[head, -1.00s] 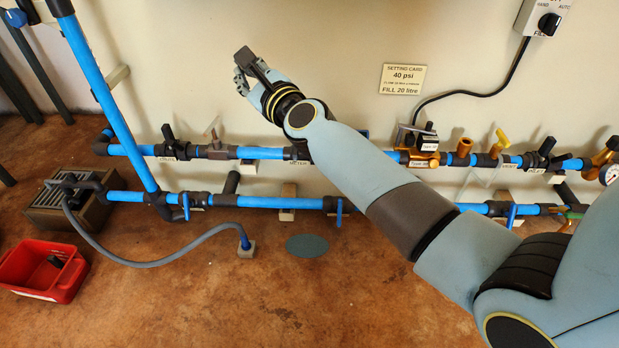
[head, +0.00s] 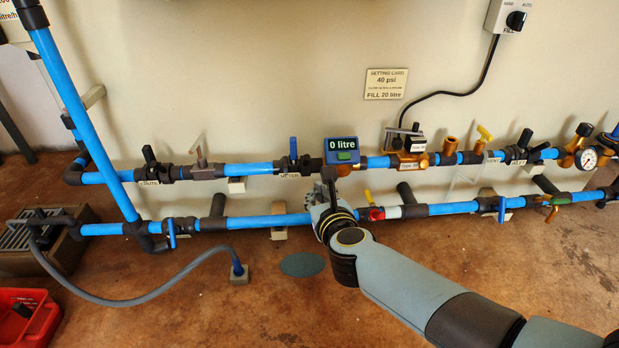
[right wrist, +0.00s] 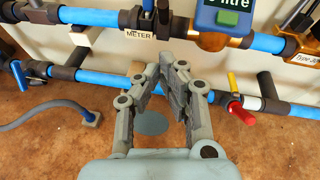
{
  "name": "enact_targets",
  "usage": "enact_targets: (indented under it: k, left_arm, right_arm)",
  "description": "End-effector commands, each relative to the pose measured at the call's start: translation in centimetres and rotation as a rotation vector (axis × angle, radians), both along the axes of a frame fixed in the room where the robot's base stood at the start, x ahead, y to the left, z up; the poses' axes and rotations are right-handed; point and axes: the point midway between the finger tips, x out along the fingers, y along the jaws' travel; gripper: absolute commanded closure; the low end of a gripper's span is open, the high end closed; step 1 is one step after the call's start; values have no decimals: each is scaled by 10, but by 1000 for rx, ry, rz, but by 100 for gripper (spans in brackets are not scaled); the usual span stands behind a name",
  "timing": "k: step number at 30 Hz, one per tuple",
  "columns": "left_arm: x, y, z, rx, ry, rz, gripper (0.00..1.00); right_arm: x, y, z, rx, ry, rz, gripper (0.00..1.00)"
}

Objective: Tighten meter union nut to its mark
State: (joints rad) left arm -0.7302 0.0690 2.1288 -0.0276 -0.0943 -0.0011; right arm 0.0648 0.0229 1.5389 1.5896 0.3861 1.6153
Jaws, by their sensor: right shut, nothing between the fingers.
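The meter (head: 341,151) is a blue box reading "0 litre" on the upper blue pipe. In the right wrist view its display (right wrist: 227,14) is cut off by the top edge, above a brass body (right wrist: 208,41). My left gripper is not in view.
A blue-handled valve (head: 293,153) stands left of the meter. The lower pipe (head: 263,222) runs beneath, with a red-handled fitting (head: 376,214) beside my gripper. Brass fittings (head: 409,160) lie right of the meter. A grey hose (head: 140,299) and red bin (head: 22,320) are lower left.

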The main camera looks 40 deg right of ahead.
Motion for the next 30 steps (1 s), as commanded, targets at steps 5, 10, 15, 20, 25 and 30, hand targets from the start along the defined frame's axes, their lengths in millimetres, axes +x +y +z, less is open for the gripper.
enact_targets:
  k: [5,10,15,20,25,30]
  left_arm:
    - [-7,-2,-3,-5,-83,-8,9]
    - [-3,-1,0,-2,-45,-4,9]
    - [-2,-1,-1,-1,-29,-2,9]
    - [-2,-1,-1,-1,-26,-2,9]
    - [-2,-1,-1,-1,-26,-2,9]
    - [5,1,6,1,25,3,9]
  right_arm:
    - [31,-13,-6,0,-1,0,100]
    - [51,-19,7,-1,-4,0,100]
    - [57,-22,10,0,-1,0,100]
    - [58,-22,10,-1,0,0,100]
    - [58,-22,10,-1,0,0,100]
    - [64,-24,18,-1,-4,1,100]
